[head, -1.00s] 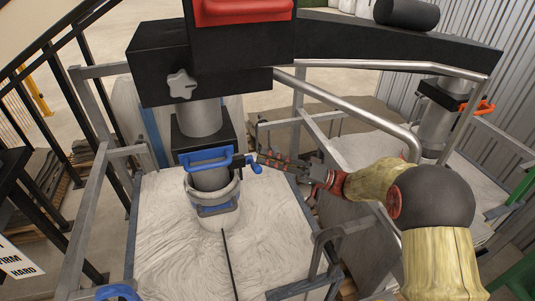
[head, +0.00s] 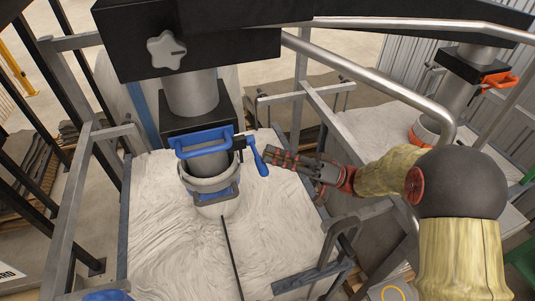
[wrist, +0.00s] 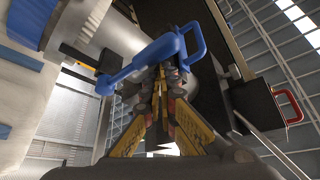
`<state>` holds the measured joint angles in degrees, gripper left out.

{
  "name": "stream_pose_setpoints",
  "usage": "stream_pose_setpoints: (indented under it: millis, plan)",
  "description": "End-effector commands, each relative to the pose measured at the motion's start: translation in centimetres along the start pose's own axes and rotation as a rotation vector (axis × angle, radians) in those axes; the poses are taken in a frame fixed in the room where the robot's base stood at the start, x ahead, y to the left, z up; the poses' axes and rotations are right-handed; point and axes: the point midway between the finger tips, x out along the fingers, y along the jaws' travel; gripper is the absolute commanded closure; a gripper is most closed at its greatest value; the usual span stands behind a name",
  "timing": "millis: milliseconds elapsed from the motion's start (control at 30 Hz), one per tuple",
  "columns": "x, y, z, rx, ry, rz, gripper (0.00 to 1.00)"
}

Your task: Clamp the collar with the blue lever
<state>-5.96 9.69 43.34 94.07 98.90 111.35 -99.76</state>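The blue lever (head: 258,160) hangs at the right side of a blue frame (head: 203,137) under the left spout. The frame sits by a grey spout whose pale collar (head: 208,183) is around the neck of a white bag (head: 165,230). My gripper (head: 268,155) is just right of the lever, at about its height. In the wrist view, the blue lever (wrist: 150,58) crosses right at the fingertips (wrist: 167,78). The fingers converge and look shut. No lever is clearly seen between them; whether they touch it is hard to tell.
A second spout with an orange handle (head: 498,79) stands at the right over another white bag. A grey rail (head: 375,75) runs above my arm. Grey frame posts (head: 75,205) stand at the left. A dark rod (head: 231,255) lies over the near bag.

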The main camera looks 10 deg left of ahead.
Motion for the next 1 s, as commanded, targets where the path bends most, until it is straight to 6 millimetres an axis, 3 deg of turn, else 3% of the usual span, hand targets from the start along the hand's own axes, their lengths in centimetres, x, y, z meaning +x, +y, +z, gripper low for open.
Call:
stream_pose_setpoints:
  millis: [733, 1000]
  plan:
    - [-0.1, 0.2, 0.1, -0.085, 0.004, -0.049, 1.0]
    - [1.3, -2.1, -2.2, -0.089, 0.002, -0.049, 1.0]
